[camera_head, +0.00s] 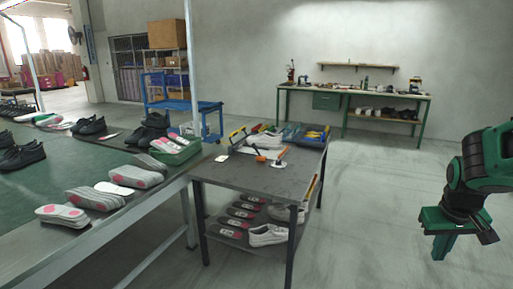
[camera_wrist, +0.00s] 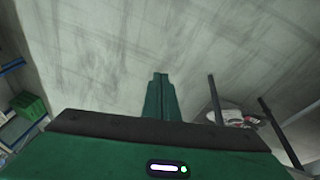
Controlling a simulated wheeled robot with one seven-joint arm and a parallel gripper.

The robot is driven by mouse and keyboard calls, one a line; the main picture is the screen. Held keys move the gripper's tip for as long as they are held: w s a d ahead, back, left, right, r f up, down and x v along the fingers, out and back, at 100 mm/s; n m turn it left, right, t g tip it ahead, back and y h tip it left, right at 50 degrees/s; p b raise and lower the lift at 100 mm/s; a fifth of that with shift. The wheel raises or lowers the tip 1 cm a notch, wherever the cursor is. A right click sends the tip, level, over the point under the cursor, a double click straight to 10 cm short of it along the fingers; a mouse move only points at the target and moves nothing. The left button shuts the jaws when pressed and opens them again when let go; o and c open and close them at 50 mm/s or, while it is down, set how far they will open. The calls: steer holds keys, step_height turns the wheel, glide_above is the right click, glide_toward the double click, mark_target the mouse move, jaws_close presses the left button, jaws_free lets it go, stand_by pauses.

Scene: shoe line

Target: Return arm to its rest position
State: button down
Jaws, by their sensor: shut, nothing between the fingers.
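My gripper (camera_head: 441,247) is at the right edge of the head view, green with dark parts, pointing down over bare floor. It is well to the right of the dark work table (camera_head: 225,174) and touches nothing. In the wrist view the two green fingers (camera_wrist: 161,92) are together with nothing between them. My upper arm links run out of the head view on the right.
A green-topped line (camera_head: 60,180) with black shoes and insole stacks (camera_head: 108,201) runs along the left. The table holds tools; its lower shelf holds white shoes (camera_head: 268,235). A workbench (camera_head: 352,93) stands at the back wall. Floor (camera_head: 365,190) between table and arm is clear.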

steer(key=s+a+r+m+g+y, duration=0.1)
steer(key=s+a+m, duration=0.1)
steer(key=s, duration=0.7)
steer(key=s+a+r+m+g+y, duration=0.1)
steer(key=s+a+m, duration=0.1)
steer(key=s, duration=0.8)
steer(key=shift+a+r+y, duration=0.25)
steer(key=shift+a+y, duration=0.05)
steer(key=shift+a, duration=0.55)
steer(key=shift+w+f, duration=0.25)
steer(key=shift+w, duration=0.3)
